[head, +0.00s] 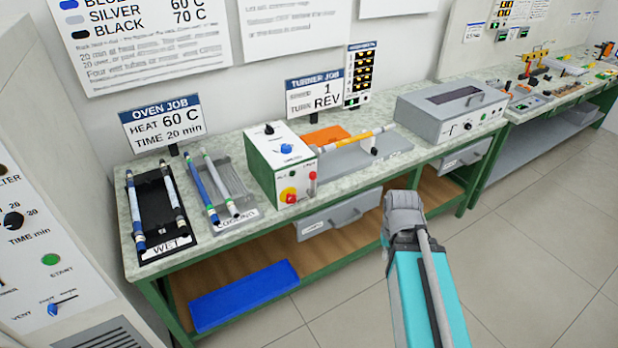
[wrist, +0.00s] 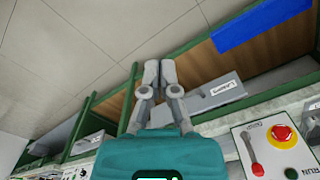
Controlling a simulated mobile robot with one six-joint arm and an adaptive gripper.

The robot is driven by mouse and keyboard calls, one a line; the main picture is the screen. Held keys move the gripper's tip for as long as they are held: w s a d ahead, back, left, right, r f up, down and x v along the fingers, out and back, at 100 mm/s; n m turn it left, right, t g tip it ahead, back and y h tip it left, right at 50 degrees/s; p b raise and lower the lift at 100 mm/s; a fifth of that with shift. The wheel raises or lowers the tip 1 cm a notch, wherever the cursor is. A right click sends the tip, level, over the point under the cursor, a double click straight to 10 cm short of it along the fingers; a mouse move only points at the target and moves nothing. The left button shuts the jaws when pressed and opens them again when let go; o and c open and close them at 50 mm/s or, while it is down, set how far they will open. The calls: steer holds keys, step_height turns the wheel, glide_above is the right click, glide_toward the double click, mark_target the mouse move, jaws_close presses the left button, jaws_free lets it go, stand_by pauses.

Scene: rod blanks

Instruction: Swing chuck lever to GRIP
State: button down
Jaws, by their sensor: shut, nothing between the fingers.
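The turner (head: 284,170) is a white and green box in the middle of the bench, with a rod lying out to its right. A red lever (head: 312,179) stands on its right front; it may be the chuck lever, but its label is unreadable. In the wrist view the turner's panel (wrist: 274,150) is at the lower right, with a red-ended lever (wrist: 254,153) beside the emergency stop. My gripper (wrist: 160,68) is shut and empty, fingertips together. In the head view my gripper (head: 402,207) is in front of the bench, right of the turner and apart from it.
A wet rack (head: 152,198) and a cooling tray (head: 230,180) hold rods at the bench's left. A grey box (head: 452,108) stands to the right. The floor in front is clear.

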steer(key=w+a+r+n+t+h+p, duration=0.1)
steer(key=w+a+r+n+t, duration=0.1)
steer(key=w+a+n, duration=0.3)
steer(key=w+a+r+n+t+h+p, duration=0.2)
steer(key=w+a+r+n, duration=0.3)
steer(key=a+n, duration=0.9)
steer(key=w+a+r+n+t+h+p, duration=0.1)
steer(key=w+a+n, duration=0.4)
steer(key=a+n, duration=0.5)
step_height(320, 180, up, 2)
steer(key=n+t+p, duration=0.1)
steer(key=t, duration=0.1)
steer(key=shift+w+r+t, duration=0.15)
steer(key=shift+w+t, duration=0.25)
